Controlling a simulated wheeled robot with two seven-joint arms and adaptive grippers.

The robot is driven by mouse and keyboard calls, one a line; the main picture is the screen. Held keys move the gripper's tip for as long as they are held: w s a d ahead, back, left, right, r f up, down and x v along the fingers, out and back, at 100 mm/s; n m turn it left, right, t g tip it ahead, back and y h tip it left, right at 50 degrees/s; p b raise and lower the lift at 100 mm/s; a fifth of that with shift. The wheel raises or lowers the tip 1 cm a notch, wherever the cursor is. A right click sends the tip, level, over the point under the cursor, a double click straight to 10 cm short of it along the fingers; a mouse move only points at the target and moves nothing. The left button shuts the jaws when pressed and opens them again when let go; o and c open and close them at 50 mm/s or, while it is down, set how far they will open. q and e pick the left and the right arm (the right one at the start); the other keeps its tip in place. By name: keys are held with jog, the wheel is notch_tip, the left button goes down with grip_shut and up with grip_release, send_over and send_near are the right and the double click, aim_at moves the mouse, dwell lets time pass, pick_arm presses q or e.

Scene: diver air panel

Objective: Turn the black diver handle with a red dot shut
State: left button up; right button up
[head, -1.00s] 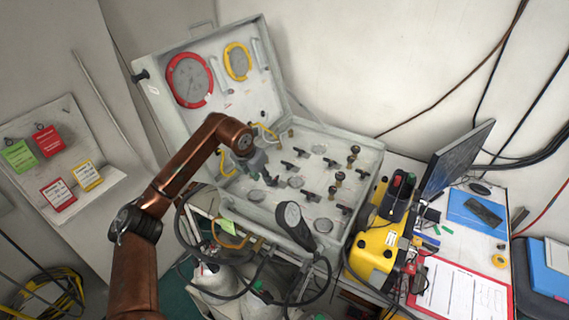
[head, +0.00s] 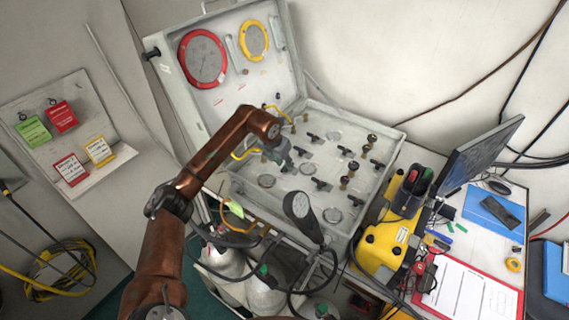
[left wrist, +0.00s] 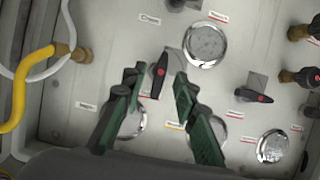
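A black handle with a red dot (left wrist: 160,74) stands on the grey valve panel (left wrist: 75,90), between the fingertips in the left wrist view. It points roughly up the picture, tilted slightly right. My left gripper (left wrist: 157,86) is open, with a green finger on each side of the handle; I cannot tell whether either touches it. In the head view my left gripper (head: 281,153) is over the left part of the panel and hides the handle. A second black handle with a red dot (left wrist: 254,90) is to the right. My right gripper is not in view.
Round metal discs (left wrist: 205,44) and brass-stemmed knobs (left wrist: 303,33) surround the handles. A yellow hose (left wrist: 28,85) is at the left. The open case lid (head: 225,105) rises behind the panel. A black paddle-shaped device (head: 300,207) stands at the front edge; a yellow case (head: 385,240) is to the right.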

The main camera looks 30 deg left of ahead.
pick_arm(q)
jog(key=shift+w+f, duration=0.15)
jog(key=c, duration=0.5)
grip_shut()
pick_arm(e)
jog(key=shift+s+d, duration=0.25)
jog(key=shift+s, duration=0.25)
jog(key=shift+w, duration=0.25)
